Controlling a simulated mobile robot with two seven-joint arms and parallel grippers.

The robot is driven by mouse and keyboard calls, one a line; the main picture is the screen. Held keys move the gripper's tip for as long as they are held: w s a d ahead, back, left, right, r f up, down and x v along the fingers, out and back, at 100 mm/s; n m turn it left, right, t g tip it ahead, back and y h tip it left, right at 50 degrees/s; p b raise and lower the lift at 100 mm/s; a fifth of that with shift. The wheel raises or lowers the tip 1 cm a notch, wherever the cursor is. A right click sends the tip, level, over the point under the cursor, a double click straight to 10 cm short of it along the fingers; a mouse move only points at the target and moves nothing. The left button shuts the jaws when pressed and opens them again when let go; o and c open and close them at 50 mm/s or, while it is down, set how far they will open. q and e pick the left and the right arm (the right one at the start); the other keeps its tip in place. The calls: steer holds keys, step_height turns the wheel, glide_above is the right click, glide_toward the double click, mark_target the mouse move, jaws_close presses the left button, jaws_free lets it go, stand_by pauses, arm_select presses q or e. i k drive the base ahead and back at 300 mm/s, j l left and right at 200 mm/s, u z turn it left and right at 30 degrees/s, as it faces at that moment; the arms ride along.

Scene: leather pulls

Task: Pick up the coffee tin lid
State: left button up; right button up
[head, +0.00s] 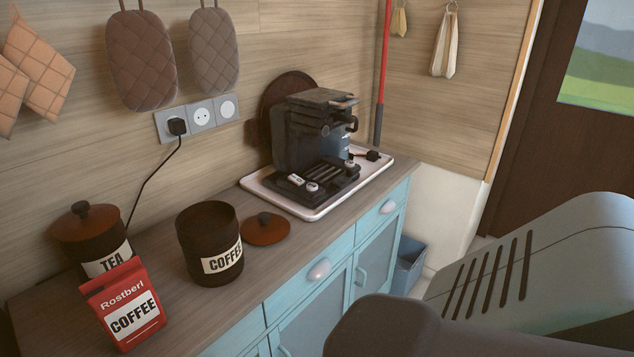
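The coffee tin lid (266,229) is a round, reddish-brown disc with a dark knob on top. It lies flat on the counter, knob up, just right of the coffee tin. The coffee tin (222,264) is dark brown with a white COFFEE label and stands upright with its top open. Its inside is dark and I cannot see what it holds. Neither of my grippers shows in the head view. Large grey and dark parts of my arm fill the lower right, with no fingers visible.
A lidded TEA tin (92,240) and a red coffee bag (125,305) stand to the left on the wooden counter (222,315). A coffee machine (312,135) sits on a white tray (318,213) behind the lid. Blue drawers (318,285) are below the counter's front edge.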

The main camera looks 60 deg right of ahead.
mark_target(264, 229)
steer(key=l+z, duration=0.1)
steer(key=z, duration=0.3)
steer(key=k+l+z, duration=0.1)
steer(key=z, duration=0.25)
steer(key=l+z, duration=0.15)
steer(key=z, duration=0.25)
